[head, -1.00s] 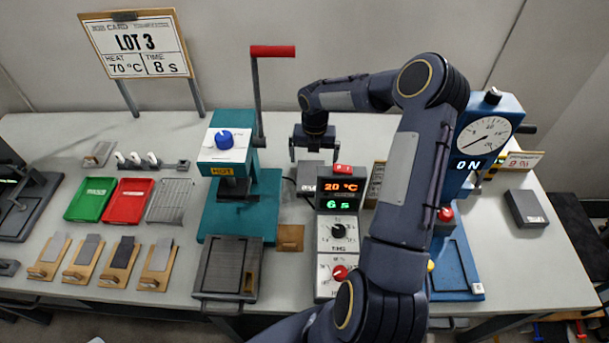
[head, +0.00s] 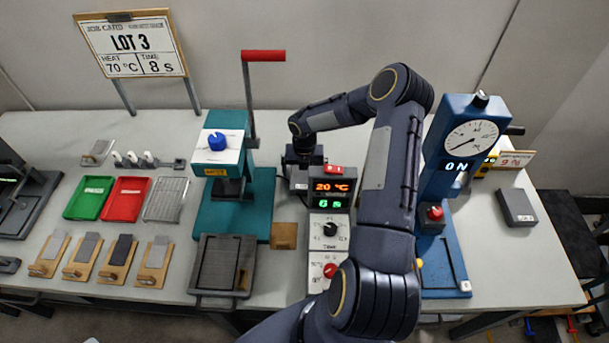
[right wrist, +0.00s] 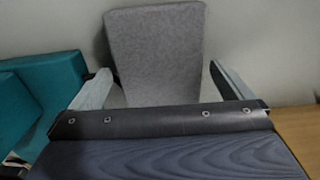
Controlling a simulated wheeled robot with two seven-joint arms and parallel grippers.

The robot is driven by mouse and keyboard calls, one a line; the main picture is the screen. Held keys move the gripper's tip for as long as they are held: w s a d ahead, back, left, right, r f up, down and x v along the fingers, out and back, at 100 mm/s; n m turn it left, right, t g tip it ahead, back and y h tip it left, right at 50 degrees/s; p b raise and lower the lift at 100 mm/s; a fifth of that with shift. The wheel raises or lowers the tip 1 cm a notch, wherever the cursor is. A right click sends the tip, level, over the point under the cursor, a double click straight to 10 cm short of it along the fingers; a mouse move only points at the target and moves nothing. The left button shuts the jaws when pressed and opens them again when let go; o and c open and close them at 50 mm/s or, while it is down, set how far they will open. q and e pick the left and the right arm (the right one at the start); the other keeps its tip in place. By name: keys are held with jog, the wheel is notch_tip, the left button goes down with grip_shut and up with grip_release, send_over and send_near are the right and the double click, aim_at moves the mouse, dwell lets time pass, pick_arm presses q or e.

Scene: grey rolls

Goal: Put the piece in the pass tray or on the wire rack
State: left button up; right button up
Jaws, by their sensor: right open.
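My right gripper (head: 301,178) is low behind the control box, its fingertips partly hidden in the head view. In the right wrist view the gripper (right wrist: 160,86) is open, with a flat grey, rough-textured piece (right wrist: 158,45) beyond and between its fingers, not clamped. The green tray (head: 90,197) and red tray (head: 125,198) look empty; their labels are too small to read, so I cannot tell which is the pass tray. The wire rack (head: 166,199) beside them is empty. My left gripper is not in view.
A teal press (head: 232,215) with a red-handled lever stands left of the gripper. The control box (head: 330,230) is in front of it, and a blue gauge press (head: 460,150) stands right. Several wooden boards with strips (head: 115,262) lie front left. A job card (head: 130,45) reads LOT 3.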

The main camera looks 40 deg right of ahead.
jog(key=c, duration=1.1)
